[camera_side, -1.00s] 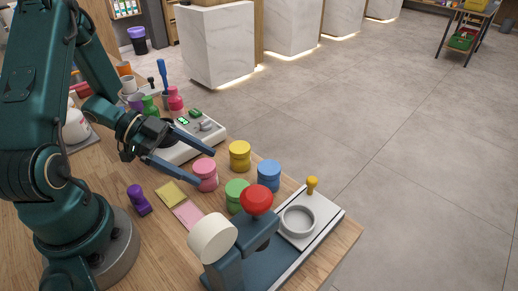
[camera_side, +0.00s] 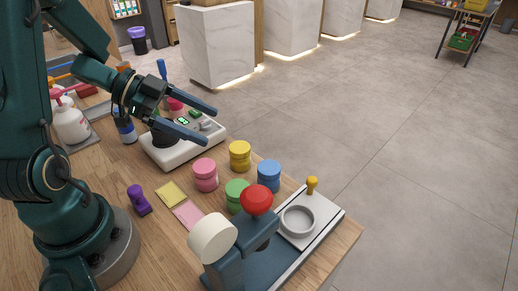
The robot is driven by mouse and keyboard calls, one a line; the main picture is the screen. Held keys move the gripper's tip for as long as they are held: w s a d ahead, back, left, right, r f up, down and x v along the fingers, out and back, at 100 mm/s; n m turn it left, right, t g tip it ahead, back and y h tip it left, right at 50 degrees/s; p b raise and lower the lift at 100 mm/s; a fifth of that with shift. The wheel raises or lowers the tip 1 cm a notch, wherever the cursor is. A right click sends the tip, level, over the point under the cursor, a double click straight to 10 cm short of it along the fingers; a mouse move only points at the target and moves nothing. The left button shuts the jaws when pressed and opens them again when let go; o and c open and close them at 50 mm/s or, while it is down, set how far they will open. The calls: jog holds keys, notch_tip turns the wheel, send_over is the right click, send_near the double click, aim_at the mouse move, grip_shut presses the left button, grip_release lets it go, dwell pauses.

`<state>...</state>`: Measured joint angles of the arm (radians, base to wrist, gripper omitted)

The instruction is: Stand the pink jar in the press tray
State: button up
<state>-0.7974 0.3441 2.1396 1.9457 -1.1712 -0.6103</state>
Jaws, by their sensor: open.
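The pink jar (camera_side: 205,174) stands upright on the wooden counter, between the yellow jar and the sticky notes. The press tray (camera_side: 298,221) is a round grey ring on the press's pale plate at the lower right, and it looks empty. My gripper (camera_side: 209,126) is open and empty. Its two fingers point right, above the white device and behind the pink jar, apart from the jar. The press (camera_side: 238,252) has a red knob (camera_side: 257,199) and a cream round end (camera_side: 212,238).
A yellow jar (camera_side: 240,155), a blue jar (camera_side: 269,175) and a green jar (camera_side: 236,195) stand close to the pink jar. A white device (camera_side: 178,154) with a green display is behind. Sticky notes (camera_side: 188,214) and a purple stamp (camera_side: 139,201) lie left. The counter edge is at right.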

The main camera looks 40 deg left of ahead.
aim_at(203, 167)
jog(key=w+a+r+n+t+y, duration=0.1)
jog(key=w+a+r+n+y, duration=0.1)
jog(key=w+a+n+y, duration=0.9)
jog(key=s+g, duration=0.1)
jog(key=s, duration=0.1)
jog(key=s+d+f+n+g+y, duration=0.1)
jog(key=s, duration=0.1)
jog(key=s+d+f+n+g+y, duration=0.1)
jog(key=g, duration=0.1)
jog(key=shift+s, duration=0.4)
jog(key=s+d+g+h, duration=0.1)
jog(key=s+d, duration=0.1)
jog(key=d, duration=0.2)
jog(key=s+d+n+g+h, duration=0.1)
jog(key=s+d+g+h, duration=0.1)
jog(key=s+d, duration=0.1)
jog(key=s+d+g+h, duration=0.1)
jog(key=s+d+g, duration=0.1)
jog(key=d, duration=0.2)
jog(key=shift+s+d+r, duration=0.15)
jog(key=shift+s+d, duration=0.05)
jog(key=shift+d, duration=0.2)
jog(key=shift+h, duration=0.3)
jog(key=f, duration=0.4)
jog(key=shift+s+d+f, duration=0.1)
jog(key=shift+s+d, duration=0.1)
jog(key=shift+s, duration=0.05)
jog(key=shift+f, duration=2.95)
jog(key=shift+w, duration=0.1)
grip_shut()
